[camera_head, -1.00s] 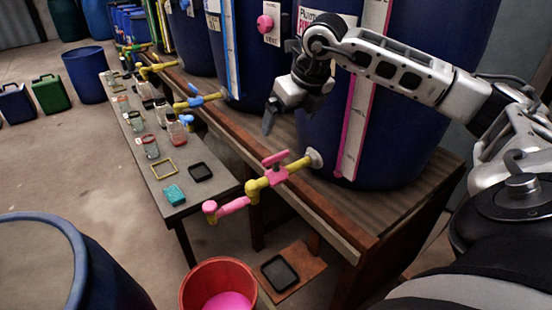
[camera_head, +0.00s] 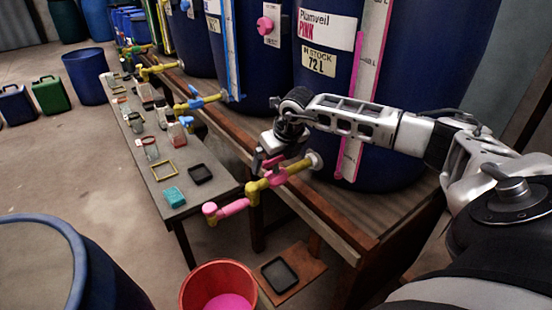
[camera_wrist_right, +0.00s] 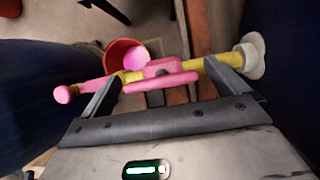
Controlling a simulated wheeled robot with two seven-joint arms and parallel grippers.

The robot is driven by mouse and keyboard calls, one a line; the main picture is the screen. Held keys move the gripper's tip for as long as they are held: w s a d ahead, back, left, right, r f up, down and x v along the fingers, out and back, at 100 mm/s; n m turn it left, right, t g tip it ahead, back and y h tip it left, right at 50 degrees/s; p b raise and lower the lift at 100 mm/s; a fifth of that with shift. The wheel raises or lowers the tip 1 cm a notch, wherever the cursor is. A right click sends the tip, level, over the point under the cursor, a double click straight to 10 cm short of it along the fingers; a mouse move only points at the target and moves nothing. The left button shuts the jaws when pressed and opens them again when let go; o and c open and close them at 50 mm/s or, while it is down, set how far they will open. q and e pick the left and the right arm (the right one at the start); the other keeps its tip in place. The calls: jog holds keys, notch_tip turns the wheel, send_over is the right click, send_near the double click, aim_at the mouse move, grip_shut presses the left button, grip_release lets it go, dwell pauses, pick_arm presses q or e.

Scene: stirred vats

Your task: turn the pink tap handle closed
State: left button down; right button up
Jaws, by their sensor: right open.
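The pink tap handle (camera_wrist_right: 160,88) sits on a yellow tap pipe (camera_head: 294,170) that sticks out from a blue vat (camera_head: 385,150) labelled Plumveil Pink. In the right wrist view the handle lies crosswise between the fingers, nearly along the pipe. My right gripper (camera_wrist_right: 160,85) is open, with one finger on each side of the handle; I cannot tell whether either touches it. In the head view the right gripper (camera_head: 262,163) is at the tap and partly covers the handle. The pink spout (camera_head: 232,207) points to the lower left. My left gripper is not in view.
A red bucket (camera_head: 190,292) with pink liquid stands below the spout. A wooden bench (camera_head: 330,228) bears the vats. A narrow grey table (camera_head: 190,206) holds jars, trays and a teal sponge (camera_head: 175,197). A blue barrel (camera_head: 100,285) stands at the lower left.

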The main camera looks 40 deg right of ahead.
jog(key=shift+f, duration=0.15)
jog(key=c, duration=1)
